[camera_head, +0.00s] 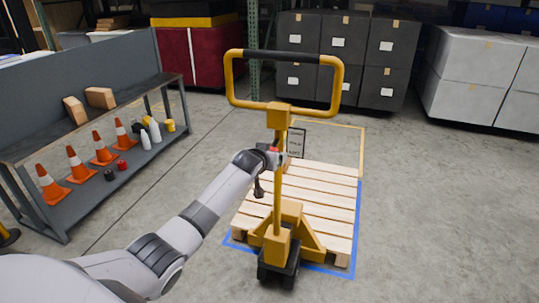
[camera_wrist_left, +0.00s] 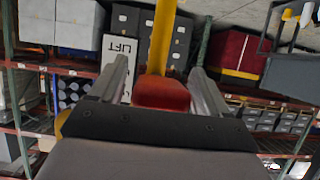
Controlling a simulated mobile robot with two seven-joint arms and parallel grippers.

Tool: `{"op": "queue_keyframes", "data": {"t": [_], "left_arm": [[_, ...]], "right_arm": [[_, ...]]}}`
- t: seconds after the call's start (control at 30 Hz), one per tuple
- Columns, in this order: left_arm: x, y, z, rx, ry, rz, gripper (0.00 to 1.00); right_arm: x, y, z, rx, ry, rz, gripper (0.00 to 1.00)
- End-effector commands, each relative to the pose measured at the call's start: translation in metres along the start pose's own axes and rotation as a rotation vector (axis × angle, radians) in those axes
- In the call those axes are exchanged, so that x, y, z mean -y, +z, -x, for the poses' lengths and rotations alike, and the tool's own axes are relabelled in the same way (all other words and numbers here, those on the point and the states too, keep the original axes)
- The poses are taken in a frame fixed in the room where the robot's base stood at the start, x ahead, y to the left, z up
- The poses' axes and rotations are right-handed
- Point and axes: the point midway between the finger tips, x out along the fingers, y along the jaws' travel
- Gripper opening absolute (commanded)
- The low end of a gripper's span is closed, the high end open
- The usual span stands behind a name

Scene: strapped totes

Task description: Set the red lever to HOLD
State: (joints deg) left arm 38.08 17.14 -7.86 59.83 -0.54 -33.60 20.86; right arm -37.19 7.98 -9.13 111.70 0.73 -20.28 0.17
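A yellow pallet jack (camera_head: 278,190) with a looped, black-gripped handle (camera_head: 285,57) stands upright in the middle of the head view. Its red lever (camera_head: 274,150) is a small patch on the post, mostly hidden by my left gripper (camera_head: 270,157). In the left wrist view the red lever (camera_wrist_left: 161,93) lies between the two spread fingers of my left gripper (camera_wrist_left: 161,66), with the yellow post beyond. I cannot tell whether the fingers touch it. A label plate (camera_head: 296,142) is beside the post; it reads LIFT in the left wrist view (camera_wrist_left: 118,50). The lever's setting is unclear. My right gripper is not in view.
A wooden pallet (camera_head: 325,205) lies behind and beside the jack, inside blue floor tape. A grey shelf (camera_head: 160,150) with orange cones and bottles stands at left. Black totes (camera_head: 340,45) and white totes (camera_head: 480,75) stand behind. The floor at right is clear.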

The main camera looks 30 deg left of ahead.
Motion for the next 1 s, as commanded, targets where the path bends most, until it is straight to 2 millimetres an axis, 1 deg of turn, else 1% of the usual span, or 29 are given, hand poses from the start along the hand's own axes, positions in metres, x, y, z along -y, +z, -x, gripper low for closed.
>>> {"op": "queue_keyframes", "data": {"t": [0.3,0.47,1.0], "left_arm": [[0.000,0.000,0.001,-0.001,0.000,0.000,0.77],[0.000,0.000,0.007,-0.001,0.000,-0.001,0.77],[0.000,0.000,0.060,-0.002,0.000,-0.001,0.77]], "right_arm": [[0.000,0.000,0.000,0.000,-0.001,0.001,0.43],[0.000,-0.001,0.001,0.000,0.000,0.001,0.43],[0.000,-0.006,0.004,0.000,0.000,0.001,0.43]]}}
